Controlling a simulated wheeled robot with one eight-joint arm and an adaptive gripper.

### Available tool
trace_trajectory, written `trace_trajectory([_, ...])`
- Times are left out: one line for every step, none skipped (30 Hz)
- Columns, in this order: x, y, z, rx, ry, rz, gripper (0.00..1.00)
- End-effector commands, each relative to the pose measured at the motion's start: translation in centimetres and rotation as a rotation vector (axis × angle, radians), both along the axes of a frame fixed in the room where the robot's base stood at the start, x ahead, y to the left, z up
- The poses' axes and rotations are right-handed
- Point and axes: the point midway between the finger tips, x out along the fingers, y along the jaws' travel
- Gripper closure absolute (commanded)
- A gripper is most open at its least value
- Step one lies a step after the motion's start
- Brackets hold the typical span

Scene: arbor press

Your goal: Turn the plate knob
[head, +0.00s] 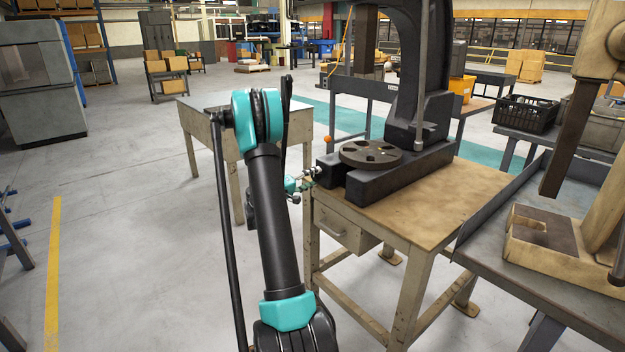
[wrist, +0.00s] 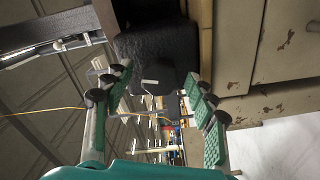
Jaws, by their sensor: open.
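The arbor press (head: 420,75) stands on a wooden-topped bench, and its round dark notched plate (head: 370,154) lies flat on the base. I cannot make out for certain which part is the plate knob. My gripper (head: 303,181) is at the left end of the press base, low beside the bench top, partly hidden by my arm. In the wrist view my gripper (wrist: 160,98) is open, with teal-padded fingers apart and nothing between them. Beyond the fingers is the dark end of the press base (wrist: 155,55), with a small pale mark on a dark protruding part (wrist: 150,82). I see no contact.
The bench (head: 440,205) has a drawer (head: 343,228) below the press. An orange ball (head: 327,140) shows by the base. A grey table (head: 540,255) with another press stands close on the right. A pale table (head: 205,105) is behind my arm. The floor at left is mostly clear.

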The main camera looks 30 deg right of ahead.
Motion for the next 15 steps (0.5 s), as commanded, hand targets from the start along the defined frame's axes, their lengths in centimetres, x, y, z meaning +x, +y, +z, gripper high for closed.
trace_trajectory([0.0, 0.1, 0.0, 0.0, 0.0, 0.001, 0.43])
trace_trajectory([0.0, 0.3, 0.0, 0.0, 0.0, 0.001, 0.43])
trace_trajectory([0.0, 0.5, 0.0, -0.001, 0.0, 0.002, 0.43])
trace_trajectory([0.0, 0.8, 0.0, 0.0, 0.0, 0.003, 0.43])
trace_trajectory([0.0, 1.2, 0.0, 0.0, 0.0, 0.003, 0.43])
trace_trajectory([0.0, 1.8, 0.0, 0.0, 0.0, 0.003, 0.43])
trace_trajectory([-0.1, 2.3, 0.0, 0.0, 0.0, 0.003, 0.43])
trace_trajectory([-0.1, 2.8, 0.0, -0.001, 0.0, 0.004, 0.43])
trace_trajectory([-0.1, 3.7, 0.0, 0.0, 0.0, 0.005, 0.43])
trace_trajectory([-0.2, 4.3, 0.0, -0.001, 0.0, 0.004, 0.43])
trace_trajectory([-0.2, 4.9, 0.0, 0.0, 0.0, 0.005, 0.43])
trace_trajectory([-0.3, 5.8, 0.0, 0.0, 0.0, 0.005, 0.43])
trace_trajectory([-0.4, 6.4, 0.0, -0.001, 0.0, 0.004, 0.43])
trace_trajectory([-0.4, 7.0, 0.0, 0.0, 0.0, 0.005, 0.43])
trace_trajectory([-0.5, 7.8, 0.0, 0.0, 0.0, 0.003, 0.43])
